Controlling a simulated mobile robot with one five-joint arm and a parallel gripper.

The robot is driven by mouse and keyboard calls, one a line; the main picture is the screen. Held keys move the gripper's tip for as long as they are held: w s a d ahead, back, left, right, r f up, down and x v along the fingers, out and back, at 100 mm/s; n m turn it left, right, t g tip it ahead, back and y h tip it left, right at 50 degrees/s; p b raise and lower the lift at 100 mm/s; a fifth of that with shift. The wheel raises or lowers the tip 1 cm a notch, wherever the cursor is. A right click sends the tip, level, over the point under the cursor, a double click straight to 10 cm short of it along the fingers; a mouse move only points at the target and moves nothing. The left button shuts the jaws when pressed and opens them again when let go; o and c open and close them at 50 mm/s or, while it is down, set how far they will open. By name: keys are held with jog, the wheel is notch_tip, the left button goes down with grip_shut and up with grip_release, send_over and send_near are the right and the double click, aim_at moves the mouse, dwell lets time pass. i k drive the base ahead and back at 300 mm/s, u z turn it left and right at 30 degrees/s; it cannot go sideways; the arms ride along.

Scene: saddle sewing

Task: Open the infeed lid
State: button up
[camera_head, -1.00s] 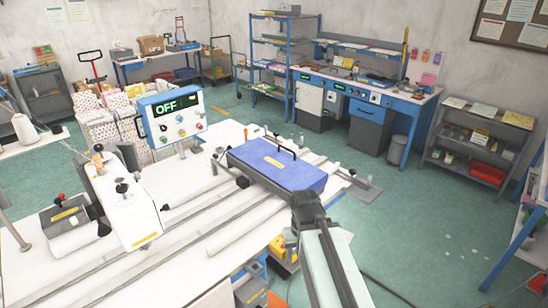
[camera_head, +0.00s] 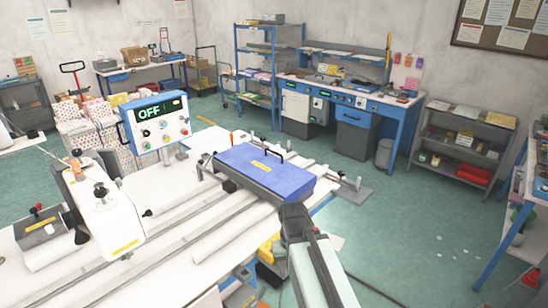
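My arm comes in from the bottom, and my gripper (camera_head: 292,212) is at the near right corner of the lid. I cannot tell whether it touches the lid. The fingers are dark and seen from behind, so their opening is hidden.
A control panel (camera_head: 156,121) reading OFF stands behind the table to the left of the lid. The white sewing head (camera_head: 110,215) is at the left. Long rails (camera_head: 200,235) cross the table. Green floor (camera_head: 400,225) is free to the right, before the grey shelf (camera_head: 462,150).

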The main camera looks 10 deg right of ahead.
aim_at(289, 180)
jog(key=z, duration=1.8)
jog(key=i, duration=1.35)
jog(key=u, duration=3.65)
jog(key=i, duration=1)
